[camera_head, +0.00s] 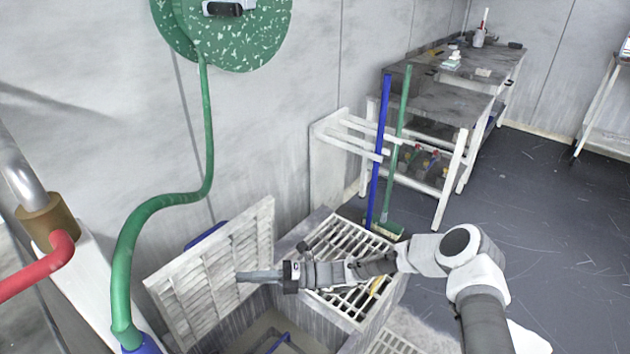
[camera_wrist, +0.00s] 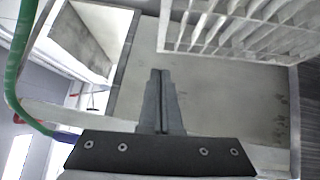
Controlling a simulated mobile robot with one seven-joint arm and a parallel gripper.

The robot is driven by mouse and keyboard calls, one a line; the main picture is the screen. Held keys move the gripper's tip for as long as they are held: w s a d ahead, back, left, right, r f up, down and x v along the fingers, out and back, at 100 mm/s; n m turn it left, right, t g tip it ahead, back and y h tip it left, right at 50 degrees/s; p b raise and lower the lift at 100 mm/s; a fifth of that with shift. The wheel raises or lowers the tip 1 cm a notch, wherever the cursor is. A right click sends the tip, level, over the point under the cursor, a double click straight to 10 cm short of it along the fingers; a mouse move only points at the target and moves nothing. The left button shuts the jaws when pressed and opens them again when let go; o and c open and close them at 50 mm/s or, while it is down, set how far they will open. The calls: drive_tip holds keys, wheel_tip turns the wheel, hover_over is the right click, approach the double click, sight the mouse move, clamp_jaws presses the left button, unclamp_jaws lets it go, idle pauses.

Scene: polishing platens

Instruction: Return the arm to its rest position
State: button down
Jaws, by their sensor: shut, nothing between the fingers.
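My gripper (camera_head: 258,276) is shut and empty in the head view. Its fingers point left, in front of the raised white slatted panel (camera_head: 217,262) and above an open basin. I cannot tell whether the fingertips touch the panel. In the wrist view my gripper (camera_wrist: 160,78) has its two fingers together with nothing between them. My arm reaches in from the lower right of the head view, stretched out to the left.
A white grate (camera_head: 345,240) lies beside the basin, under my arm. A green hose (camera_head: 160,205) hangs at left. A blue pole (camera_head: 379,150) and a green-handled broom (camera_head: 397,150) stand behind. A grey-topped bench (camera_head: 435,100) is farther back. Open dark floor (camera_head: 560,230) lies at right.

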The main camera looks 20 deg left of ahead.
drive_tip(key=shift+r, duration=0.1)
drive_tip(key=s+d+r+n+t+h, duration=0.1)
drive_tip(key=d+r+n+t+h, duration=0.2)
drive_tip(key=d+r+n+h, duration=0.55)
drive_tip(key=s+d+r+n+t+h, duration=0.2)
drive_tip(key=d+r+n+h, duration=0.2)
drive_tip(key=d+r+n, duration=0.75)
drive_tip(key=s+d+r+n+t+h, duration=0.2)
drive_tip(key=s+d+r+n+t, duration=0.15)
drive_tip(key=d, duration=0.45)
drive_tip(key=s+d+r+n+t+h, duration=0.1)
drive_tip(key=s+d+r+n+t, duration=0.2)
drive_tip(key=d, duration=0.5)
drive_tip(key=s+d+r+n+t+h, duration=0.1)
drive_tip(key=s+d+r+n+h, duration=0.15)
drive_tip(key=s+d+n, duration=0.4)
wheel_tip(320, 180, up, 19)
drive_tip(key=w+d+m+p, duration=0.1)
drive_tip(key=m+p, duration=0.1)
drive_tip(key=p, duration=1.7)
drive_tip(key=shift+w+d+r+m+y, duration=0.15)
drive_tip(key=shift+w+d+m+y, duration=0.05)
drive_tip(key=shift+d+m+y, duration=0.1)
drive_tip(key=c, duration=1.6)
unclamp_jaws()
drive_tip(key=shift+t, duration=0.25)
